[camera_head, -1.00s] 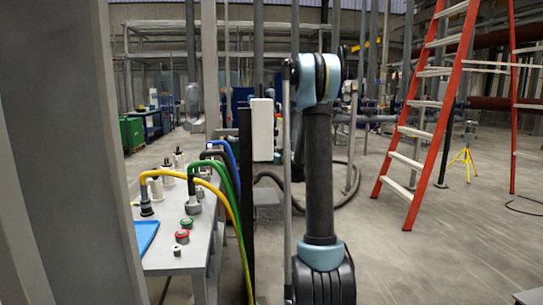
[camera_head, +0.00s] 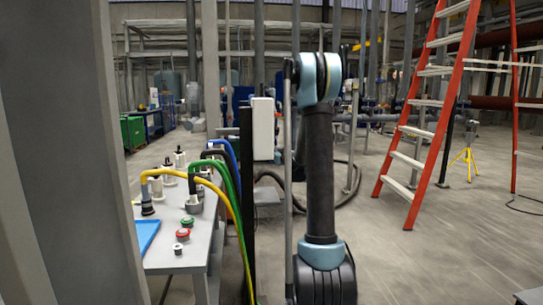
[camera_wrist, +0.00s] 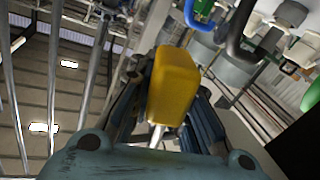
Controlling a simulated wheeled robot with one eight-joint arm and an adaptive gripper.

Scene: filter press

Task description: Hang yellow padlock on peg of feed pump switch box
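The yellow padlock (camera_wrist: 174,84) is a block-shaped yellow body in the middle of the wrist view. My gripper (camera_wrist: 170,105) has its dark fingers on both sides of the padlock and is shut on it. A short bright metal piece shows below the yellow body, between the fingers. In the head view my gripper and the padlock are not visible. A light grey box (camera_head: 263,128) on a dark post stands left of my arm; it may be the feed pump switch box. I cannot make out a peg on it.
A grey table (camera_head: 180,258) with hoses, fittings and a blue tray (camera_head: 146,236) stands at left. Yellow, green and blue hoses (camera_head: 236,215) hang by its right edge. A wide grey post (camera_head: 75,150) fills the left. A red ladder (camera_head: 436,115) stands right, with open floor before it.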

